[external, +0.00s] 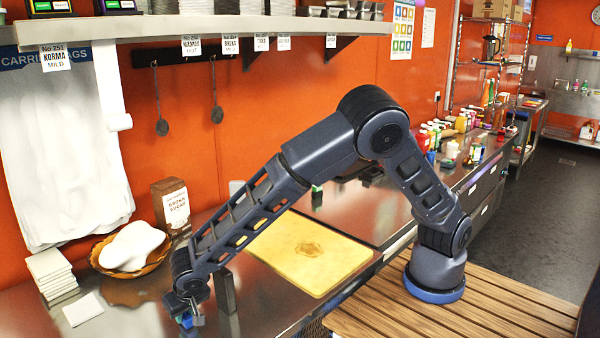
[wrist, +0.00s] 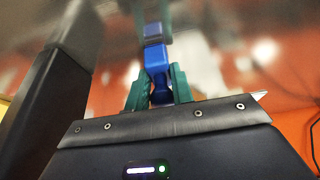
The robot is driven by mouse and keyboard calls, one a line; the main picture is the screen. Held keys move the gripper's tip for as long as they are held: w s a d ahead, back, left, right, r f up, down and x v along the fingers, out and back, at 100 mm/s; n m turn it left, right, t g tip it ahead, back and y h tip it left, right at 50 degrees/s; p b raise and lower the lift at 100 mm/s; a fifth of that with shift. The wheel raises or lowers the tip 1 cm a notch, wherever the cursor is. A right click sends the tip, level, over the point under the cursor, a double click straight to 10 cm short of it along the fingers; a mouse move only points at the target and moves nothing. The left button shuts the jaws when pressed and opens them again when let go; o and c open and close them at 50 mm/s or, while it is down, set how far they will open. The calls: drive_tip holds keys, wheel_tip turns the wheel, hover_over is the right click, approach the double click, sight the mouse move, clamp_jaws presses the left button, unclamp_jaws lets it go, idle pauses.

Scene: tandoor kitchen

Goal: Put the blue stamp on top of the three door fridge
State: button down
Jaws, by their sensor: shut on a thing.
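My gripper (external: 190,312) is at the lower left of the external view, low over the steel counter (external: 262,300). The blue stamp (external: 186,321) shows as a small blue patch at its tip. In the wrist view the gripper's green fingers (wrist: 159,86) are closed on the blue stamp (wrist: 154,58), which points away from the camera. A blurred grey metal surface lies beyond the stamp; whether they touch I cannot tell. No fridge doors are visible, and I cannot tell which surface is the three door fridge's top.
A yellow cutting board (external: 312,252) lies right of my gripper. A brown sugar box (external: 171,205), a basket (external: 130,262) with a white lump, and stacked white napkins (external: 50,272) stand to the left. A shelf (external: 230,24) hangs above. Bottles crowd the counter's far end.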

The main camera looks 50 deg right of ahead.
drive_tip(key=shift+f, duration=0.15)
drive_tip(key=c, duration=1.2)
unclamp_jaws()
drive_tip(key=v, duration=1.2)
drive_tip(key=shift+w, duration=0.1)
